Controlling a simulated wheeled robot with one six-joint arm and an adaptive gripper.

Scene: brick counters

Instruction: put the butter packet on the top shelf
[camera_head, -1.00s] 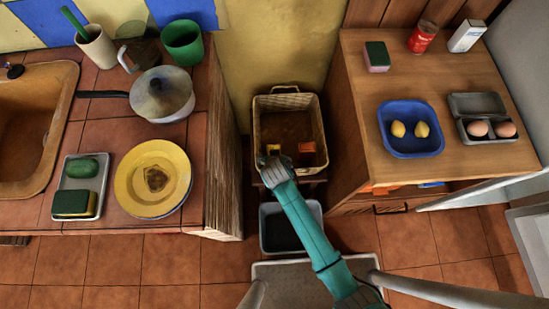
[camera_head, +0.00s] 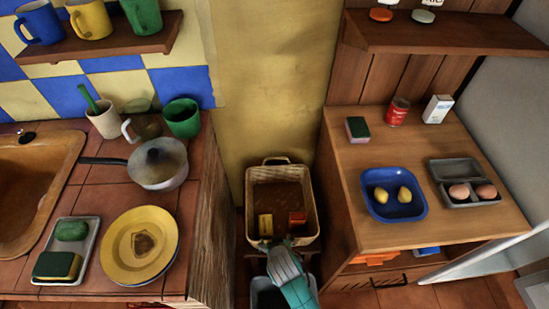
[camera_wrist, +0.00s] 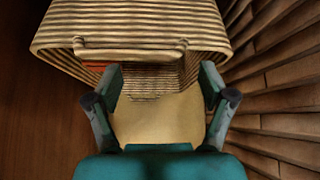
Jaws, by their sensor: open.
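A small yellow packet (camera_head: 266,225), which looks like the butter packet, lies in the wicker basket (camera_head: 309,195) between the counters. My gripper (camera_head: 280,243) is at the basket's near rim, close to the packet, and holds nothing that I can see. In the wrist view my gripper (camera_wrist: 160,92) has its fingers apart in front of the basket's woven side and handle (camera_wrist: 130,50). The packet cannot be made out clearly there. A wooden wall shelf (camera_head: 460,35) hangs high above the right counter. Another wall shelf (camera_head: 110,45) hangs high on the left.
An orange-red packet (camera_head: 298,219) lies beside the yellow one. The left shelf holds mugs. The right counter (camera_head: 385,235) holds a blue dish (camera_head: 393,211), an egg box (camera_head: 462,198), a can (camera_head: 397,111) and a carton (camera_head: 438,108). Cabinet sides flank the basket.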

